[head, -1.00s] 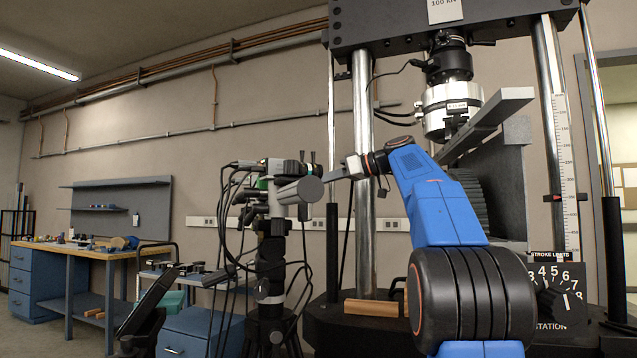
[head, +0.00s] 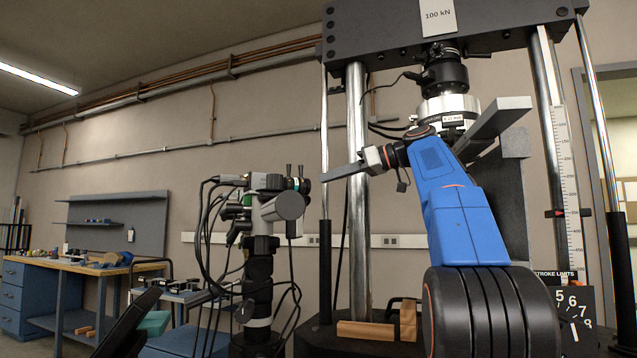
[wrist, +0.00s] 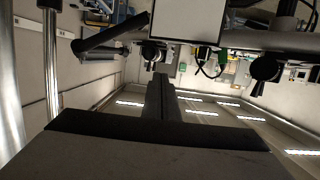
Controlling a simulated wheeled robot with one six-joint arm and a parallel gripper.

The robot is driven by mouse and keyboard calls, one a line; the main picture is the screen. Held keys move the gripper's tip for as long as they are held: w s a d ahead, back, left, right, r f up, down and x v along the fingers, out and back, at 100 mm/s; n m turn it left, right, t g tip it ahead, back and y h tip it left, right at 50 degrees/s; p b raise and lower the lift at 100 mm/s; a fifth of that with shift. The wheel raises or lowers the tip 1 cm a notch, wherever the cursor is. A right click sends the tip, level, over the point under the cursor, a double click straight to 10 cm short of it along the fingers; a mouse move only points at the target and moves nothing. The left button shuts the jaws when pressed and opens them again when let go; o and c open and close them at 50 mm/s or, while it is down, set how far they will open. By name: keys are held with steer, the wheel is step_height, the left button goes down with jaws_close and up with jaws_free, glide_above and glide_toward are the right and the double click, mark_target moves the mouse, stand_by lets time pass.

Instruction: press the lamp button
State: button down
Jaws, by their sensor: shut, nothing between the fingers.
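My gripper (head: 328,174) is shut and empty. In the head view it points left, toward a dark grey instrument (head: 283,206) with cables on a black post. A gap shows between the fingertips and the instrument's round end. In the wrist view my shut fingers (wrist: 160,95) reach toward the middle of the picture, and instrument parts, a white panel (wrist: 187,20) and a green connector (wrist: 222,58) show beyond. I cannot make out the lamp button in either view.
A tall test machine with steel columns (head: 357,190) and a load cell (head: 448,107) stands behind my arm. A wooden block (head: 366,331) lies on its dark base. A workbench (head: 90,268) stands at far left. Loose cables hang around the instrument's post.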

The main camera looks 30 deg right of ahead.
steer(key=shift+v, duration=1.45)
